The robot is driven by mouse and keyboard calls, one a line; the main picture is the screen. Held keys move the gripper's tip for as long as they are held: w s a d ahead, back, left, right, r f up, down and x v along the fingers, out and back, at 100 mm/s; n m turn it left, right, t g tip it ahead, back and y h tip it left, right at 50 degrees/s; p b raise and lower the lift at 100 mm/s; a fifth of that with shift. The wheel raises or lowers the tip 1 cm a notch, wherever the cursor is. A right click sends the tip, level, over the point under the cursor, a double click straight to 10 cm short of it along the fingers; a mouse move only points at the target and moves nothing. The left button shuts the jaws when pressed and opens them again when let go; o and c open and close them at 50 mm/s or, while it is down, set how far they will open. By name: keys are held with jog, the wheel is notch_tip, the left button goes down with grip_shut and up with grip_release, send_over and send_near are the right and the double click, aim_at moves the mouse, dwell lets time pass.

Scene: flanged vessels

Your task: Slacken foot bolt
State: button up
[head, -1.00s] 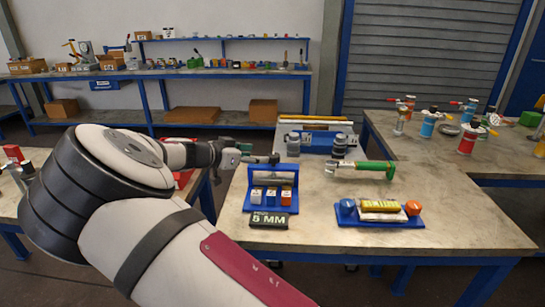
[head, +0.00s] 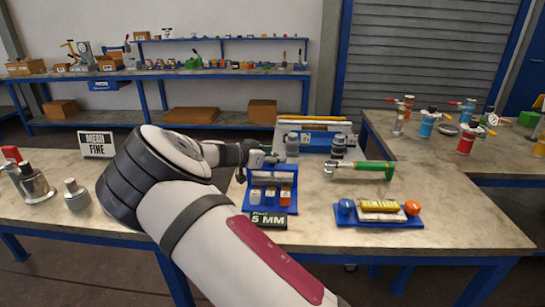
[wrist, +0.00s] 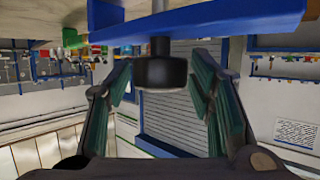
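My gripper (head: 268,158) is at the top of a blue stand (head: 283,172) at the left of the middle table in the head view. In the wrist view its two green-padded fingers (wrist: 160,85) are spread apart.
A green-handled tool (head: 365,167) lies right of the stand. A blue tray (head: 378,222) with balls and a yellow block is at the front. A "5 MM" sign (head: 268,220) stands before the stand. More grey vessels (head: 36,184) and a "MESH FINE" sign (head: 97,145) are at left.

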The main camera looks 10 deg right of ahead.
jog(key=c, duration=0.8)
jog(key=shift+o, duration=0.2)
